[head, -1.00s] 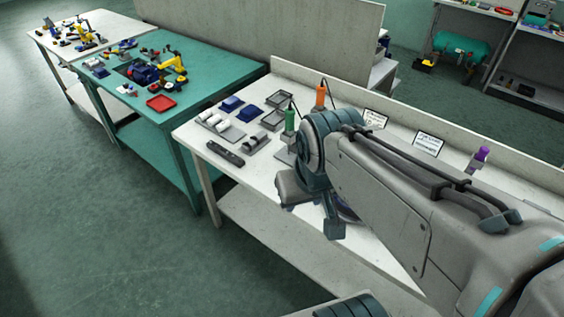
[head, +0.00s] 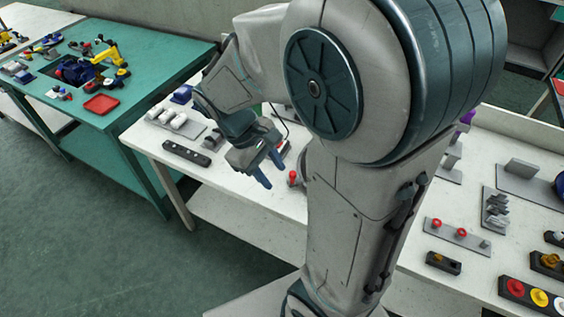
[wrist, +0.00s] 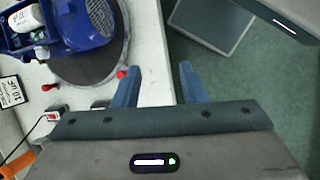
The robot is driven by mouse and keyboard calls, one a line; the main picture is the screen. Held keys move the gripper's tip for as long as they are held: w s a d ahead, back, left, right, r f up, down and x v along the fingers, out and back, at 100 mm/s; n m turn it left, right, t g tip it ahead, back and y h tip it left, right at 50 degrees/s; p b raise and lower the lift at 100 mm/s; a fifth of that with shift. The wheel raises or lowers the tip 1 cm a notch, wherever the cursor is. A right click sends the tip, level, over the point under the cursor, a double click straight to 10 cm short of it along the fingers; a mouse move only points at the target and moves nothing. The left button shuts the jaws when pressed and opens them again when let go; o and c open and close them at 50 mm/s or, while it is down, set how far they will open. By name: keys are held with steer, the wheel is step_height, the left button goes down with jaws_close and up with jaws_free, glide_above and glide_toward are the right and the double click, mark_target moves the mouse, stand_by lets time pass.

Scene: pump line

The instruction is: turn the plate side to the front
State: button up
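A white lettered cylinder (wrist: 26,19) sits in the left part of the blue assembly. A red knob (wrist: 121,74) shows at the turntable's near edge; another red knob (wrist: 47,87) is further left. My gripper (wrist: 160,85) is open and empty, just right of the near knob and apart from the housing. In the head view my gripper (head: 269,170) is above the bench's front edge; my arm hides the housing.
The white bench (head: 240,195) holds a dark bar (head: 187,153) and white cylinders on the left, and a plate with red knobs (head: 457,234) and coloured buttons (head: 516,288) on the right. A green table (head: 150,45) stands further left. Open floor lies in front.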

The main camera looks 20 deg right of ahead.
mark_target(293, 173)
steer(key=w+a+f+n+h+b, duration=0.1)
steer(key=w+f+n+h+b, duration=0.1)
steer(key=w+f+n+h, duration=0.1)
steer(key=w+a+f+n+h+b, duration=0.1)
steer(key=w+f+n+h+b, duration=0.2)
steer(key=f+h, duration=0.3)
steer(key=w+a+f+n+h+b, duration=0.1)
steer(key=w+f+n+h+b, duration=0.2)
steer(key=f, duration=0.5)
steer(key=shift+w+a+n+h, duration=0.25)
steer(key=shift+w+n+h, duration=0.3)
steer(key=shift+h, duration=0.25)
steer(key=shift+d, duration=0.45)
steer(key=d, duration=0.4)
steer(key=s+d, duration=0.1)
steer(key=d, duration=0.7)
steer(key=shift+s+d+p, duration=0.35)
steer(key=shift+s+p, duration=0.05)
steer(key=shift+w, duration=0.1)
jaws_close()
